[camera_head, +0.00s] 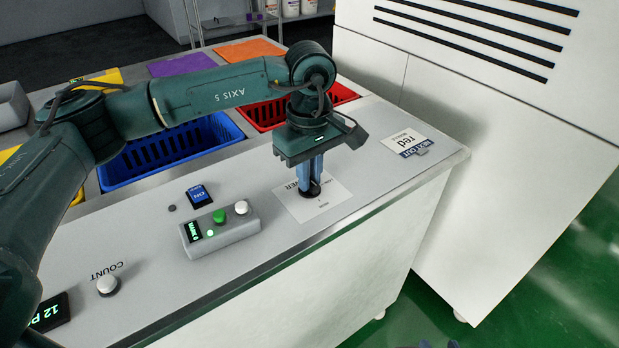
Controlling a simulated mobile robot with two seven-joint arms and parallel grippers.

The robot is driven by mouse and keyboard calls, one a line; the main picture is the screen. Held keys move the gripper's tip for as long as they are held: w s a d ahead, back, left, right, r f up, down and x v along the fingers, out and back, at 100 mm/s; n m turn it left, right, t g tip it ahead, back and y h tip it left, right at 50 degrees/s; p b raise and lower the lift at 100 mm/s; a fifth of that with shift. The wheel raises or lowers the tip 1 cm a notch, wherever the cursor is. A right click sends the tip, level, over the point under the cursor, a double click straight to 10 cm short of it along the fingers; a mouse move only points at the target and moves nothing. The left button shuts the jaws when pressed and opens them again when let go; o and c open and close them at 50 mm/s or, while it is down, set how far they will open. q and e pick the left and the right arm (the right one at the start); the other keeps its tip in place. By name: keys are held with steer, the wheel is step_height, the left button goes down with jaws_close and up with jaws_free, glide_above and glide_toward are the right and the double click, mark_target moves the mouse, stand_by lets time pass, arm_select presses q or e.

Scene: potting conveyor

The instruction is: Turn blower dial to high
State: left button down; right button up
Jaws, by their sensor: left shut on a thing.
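The blower dial (311,194) is a small dark round knob on a white printed label (332,206) on the grey counter. The label's lettering is partly covered, and the dial's pointer and setting cannot be made out. My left gripper (311,184) points straight down over the dial, with its blue fingers shut on it. Small dark bluish tips at the bottom edge seem to be my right gripper (439,344), well away from the dial. Almost all of it is cut off.
A grey control box (222,235) with green and white buttons stands left of the label. An ON display (199,195) and a white count button (108,286) are further left. Blue (165,168) and red (262,126) crates lie behind. A white cabinet (480,150) stands right.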

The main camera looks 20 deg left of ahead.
arm_select(q)
steer(key=shift+m, duration=0.3)
stand_by(0.4)
steer(key=c, duration=1.4)
jaws_free()
steer(key=shift+c, duration=0.2)
step_height(320, 180, up, 13)
steer(key=shift+r, duration=0.15)
